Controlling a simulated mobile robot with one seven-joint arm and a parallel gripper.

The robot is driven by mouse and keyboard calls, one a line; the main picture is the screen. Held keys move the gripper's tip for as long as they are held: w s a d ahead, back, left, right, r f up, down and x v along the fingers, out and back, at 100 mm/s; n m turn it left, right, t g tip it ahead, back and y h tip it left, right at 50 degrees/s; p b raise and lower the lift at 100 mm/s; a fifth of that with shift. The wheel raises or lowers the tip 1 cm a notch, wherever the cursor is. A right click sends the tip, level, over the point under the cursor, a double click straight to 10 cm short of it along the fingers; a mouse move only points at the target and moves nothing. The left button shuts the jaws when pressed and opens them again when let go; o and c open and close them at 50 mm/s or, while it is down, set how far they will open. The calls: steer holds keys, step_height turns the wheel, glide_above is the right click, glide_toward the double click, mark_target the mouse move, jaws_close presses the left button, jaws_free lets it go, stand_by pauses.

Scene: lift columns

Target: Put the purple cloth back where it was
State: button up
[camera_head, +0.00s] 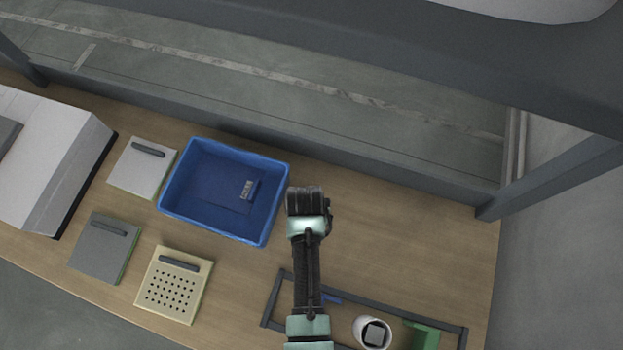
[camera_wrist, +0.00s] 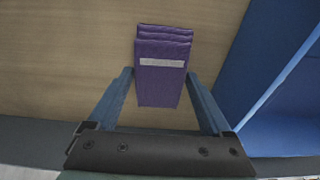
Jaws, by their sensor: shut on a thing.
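The purple cloth (camera_wrist: 162,88) is folded in layers with a pale band across it, seen in the wrist view. My gripper (camera_wrist: 161,76) is shut on it, one finger along each side. In the head view my gripper (camera_head: 306,200) is over the wooden table, just right of the blue bin (camera_head: 268,212), and my arm hides the cloth. I cannot tell whether the cloth touches the table.
The bin's wall also fills the right of the wrist view (camera_wrist: 262,75). A dark-framed tray (camera_head: 462,338) with a white cup (camera_head: 361,325) and a green block (camera_head: 424,333) lies near front. Several flat panels (camera_head: 174,285) lie left. The table (camera_head: 420,235) right of my arm is clear.

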steer(key=shift+f, duration=0.2)
steer(key=o, duration=1.2)
steer(key=shift+r, duration=0.1)
steer(key=shift+o, duration=0.2)
step_height(320, 180, up, 12)
steer(key=s, duration=0.1)
steer(key=shift+s+a, duration=0.25)
steer(key=shift+s, duration=0.1)
